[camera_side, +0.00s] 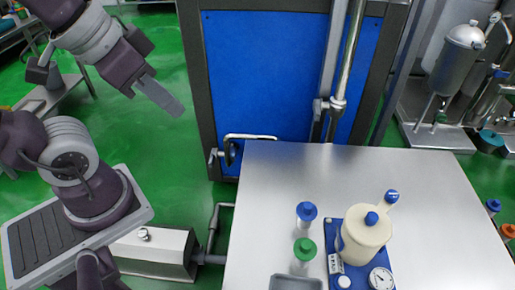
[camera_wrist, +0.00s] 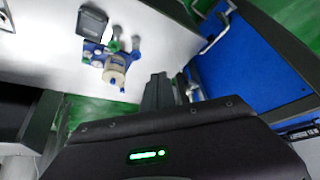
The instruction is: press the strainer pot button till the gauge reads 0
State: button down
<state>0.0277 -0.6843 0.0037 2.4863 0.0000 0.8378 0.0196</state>
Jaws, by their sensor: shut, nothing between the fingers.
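The strainer pot (camera_side: 366,236) is cream, with a blue lid knob and a blue-tipped handle. It stands on a blue base (camera_side: 348,268) near the front of the steel table. A round white gauge (camera_side: 381,279) sits at the base's front right; its reading is too small to tell. A small white round part (camera_side: 344,282), which may be the button, is at the front left. The pot also shows in the wrist view (camera_wrist: 115,70). My gripper (camera_side: 174,104) is shut and empty, high at the left, well away from the pot; its fingers show in the wrist view (camera_wrist: 158,90).
A blue-capped bottle (camera_side: 306,216) and a green-capped bottle (camera_side: 303,256) stand left of the pot. A grey tray (camera_side: 296,283) is at the front edge. The steel table (camera_side: 290,170) is clear toward the back. A blue panel (camera_side: 265,80) with upright pipes rises behind it.

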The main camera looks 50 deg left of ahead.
jog(key=shift+s+a+f+n, duration=0.1)
jog(key=shift+s+n, duration=0.05)
jog(key=shift+s, duration=0.3)
jog(key=shift+s+a+n, duration=0.1)
jog(key=shift+s+n, duration=0.05)
jog(key=shift+s, duration=0.3)
dwell(2.2)
